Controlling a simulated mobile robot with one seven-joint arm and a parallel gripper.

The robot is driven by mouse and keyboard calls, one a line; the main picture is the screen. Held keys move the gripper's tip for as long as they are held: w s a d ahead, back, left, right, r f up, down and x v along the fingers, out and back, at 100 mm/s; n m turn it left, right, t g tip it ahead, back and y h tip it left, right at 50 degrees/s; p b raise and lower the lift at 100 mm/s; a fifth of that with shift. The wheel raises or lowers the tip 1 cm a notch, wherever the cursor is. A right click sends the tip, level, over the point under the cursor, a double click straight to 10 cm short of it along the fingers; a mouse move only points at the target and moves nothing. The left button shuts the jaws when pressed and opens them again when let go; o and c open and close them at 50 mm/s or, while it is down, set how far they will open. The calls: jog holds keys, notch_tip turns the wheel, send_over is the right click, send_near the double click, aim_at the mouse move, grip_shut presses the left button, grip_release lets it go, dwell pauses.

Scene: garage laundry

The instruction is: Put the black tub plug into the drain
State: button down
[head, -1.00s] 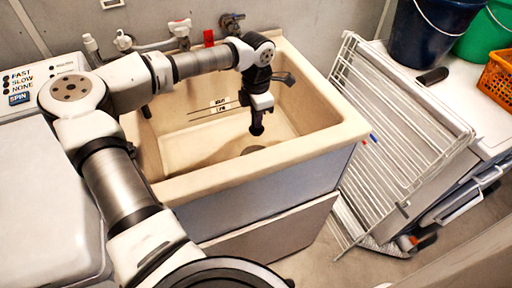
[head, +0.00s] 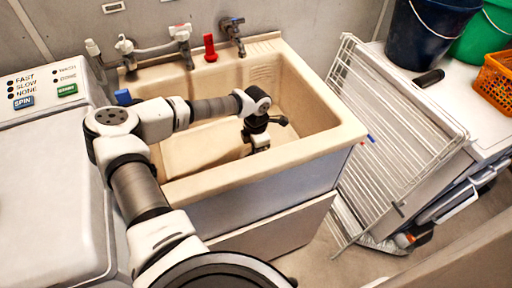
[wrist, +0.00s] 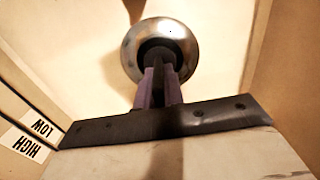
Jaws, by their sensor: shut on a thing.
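My gripper is down inside the beige sink (head: 187,189), and its fingertips are hidden in the head view behind the front rim and wall. In the wrist view my gripper (wrist: 159,75) has its dark purple fingers close together, shut on the black tub plug (wrist: 155,46). The plug shows as a dark round shape at the fingertips. The round silver drain (wrist: 184,46) surrounds it in that view. The plug looks lined up over the drain's middle; I cannot tell whether it is seated or just above. The drain is hidden in the head view.
Taps and a red-handled fitting (head: 210,48) are at the sink's back. A washing machine (head: 45,165) stands left. A white drying rack (head: 390,130) leans right of the sink. LOW and HIGH labels (wrist: 33,138) mark the sink wall.

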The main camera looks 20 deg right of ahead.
jog(key=shift+f+b, duration=0.4)
jog(key=c, duration=1.5)
grip_release()
jog(key=shift+r, duration=0.1)
jog(key=shift+r+p, duration=0.45)
jog(key=shift+p, duration=0.1)
notch_tip(320, 180, up, 12)
jog(key=b, duration=0.3)
jog(key=shift+f, duration=0.1)
